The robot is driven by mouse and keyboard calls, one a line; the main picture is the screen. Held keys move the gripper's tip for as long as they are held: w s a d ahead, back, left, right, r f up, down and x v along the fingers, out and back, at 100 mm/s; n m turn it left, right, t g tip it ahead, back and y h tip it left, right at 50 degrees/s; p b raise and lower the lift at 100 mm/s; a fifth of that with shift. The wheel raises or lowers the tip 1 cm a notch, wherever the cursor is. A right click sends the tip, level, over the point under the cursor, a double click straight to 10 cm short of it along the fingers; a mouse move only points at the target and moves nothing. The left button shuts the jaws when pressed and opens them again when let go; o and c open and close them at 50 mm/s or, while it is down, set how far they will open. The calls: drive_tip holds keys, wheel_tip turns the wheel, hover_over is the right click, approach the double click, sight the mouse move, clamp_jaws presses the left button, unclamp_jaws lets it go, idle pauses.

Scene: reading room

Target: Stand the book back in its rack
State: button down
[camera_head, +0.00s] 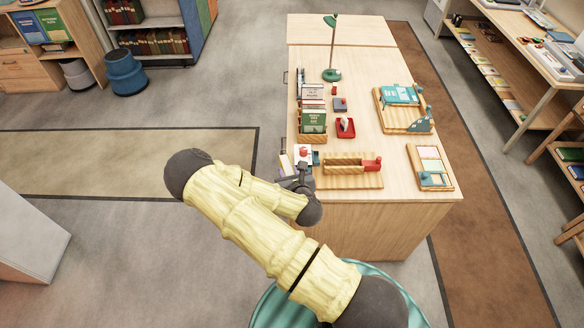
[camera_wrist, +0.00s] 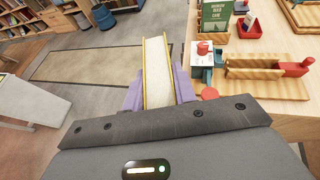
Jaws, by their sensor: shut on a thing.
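My gripper (camera_wrist: 158,88) is shut on a book (camera_wrist: 157,65) with yellow cover edges and a pale page block. Its purple fingers press on both sides, and the book points away from the wrist. In the head view my gripper (camera_head: 290,176) is at the table's left edge, near the front corner, and the book is mostly hidden there. A wooden rack (camera_head: 312,138) holds several upright books, a green one (camera_head: 313,119) at its near end.
A white block with a red knob (camera_wrist: 203,48) stands right of the held book. A wooden trough on a board (camera_head: 343,181) has a red end piece (camera_head: 372,165). A red tray (camera_head: 345,130), green lamp (camera_head: 332,75) and book stand (camera_head: 405,126) are farther back.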

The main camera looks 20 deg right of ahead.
wheel_tip(320, 180, down, 14)
drive_tip(key=b, duration=1.3)
